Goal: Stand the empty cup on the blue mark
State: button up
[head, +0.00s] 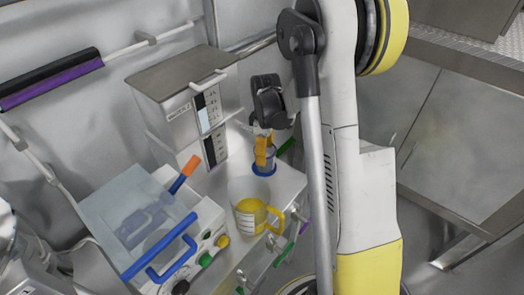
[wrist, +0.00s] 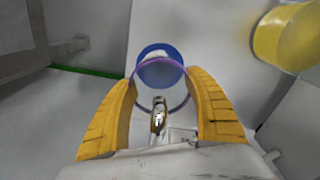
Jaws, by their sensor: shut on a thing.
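The cup is clear with a purple rim (wrist: 178,103) and looks empty in the wrist view; in the head view its clear wall (head: 270,157) shows beside a finger. My gripper (wrist: 160,82) has its two orange fingers shut on the cup's sides. In the head view my gripper (head: 264,150) points down at the bench's back part. The blue mark (head: 263,171) is a round disc directly under the cup, and it also shows in the wrist view (wrist: 152,50), partly through the cup. I cannot tell whether the cup's base touches the mark.
A clear jug with yellow contents and a yellow handle (head: 250,215) stands close in front of the mark. A steel box with a display (head: 180,100) stands behind left. A white unit with blue handles (head: 190,250) fills the front left. The bench's right edge is near.

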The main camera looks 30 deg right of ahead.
jog(key=shift+w+f, duration=0.1)
jog(key=shift+f, duration=0.15)
jog(key=o, duration=1.1)
jog(key=shift+r, duration=0.1)
notch_tip(320, 180, up, 12)
jog(key=p, duration=0.4)
jog(key=shift+a+r, duration=0.1)
jog(key=shift+r, duration=0.1)
jog(key=s+a+r+m+t, duration=0.3)
jog(key=s+a+r+m, duration=0.1)
jog(key=s+a+r, duration=0.5)
jog(key=shift+s+a+r+m+t, duration=0.35)
jog(key=shift+s+a+m+t, duration=0.55)
jog(key=shift+s, duration=0.6)
jog(key=shift+s+a+r+m+t, duration=0.4)
jog(key=shift+s+a+m+t, duration=0.15)
jog(key=shift+s+a, duration=0.8)
jog(key=shift+s+a+r+m+t, duration=0.35)
jog(key=shift+s+a+m+t, duration=0.5)
jog(key=shift+s, duration=0.75)
jog(key=shift+a, duration=0.1)
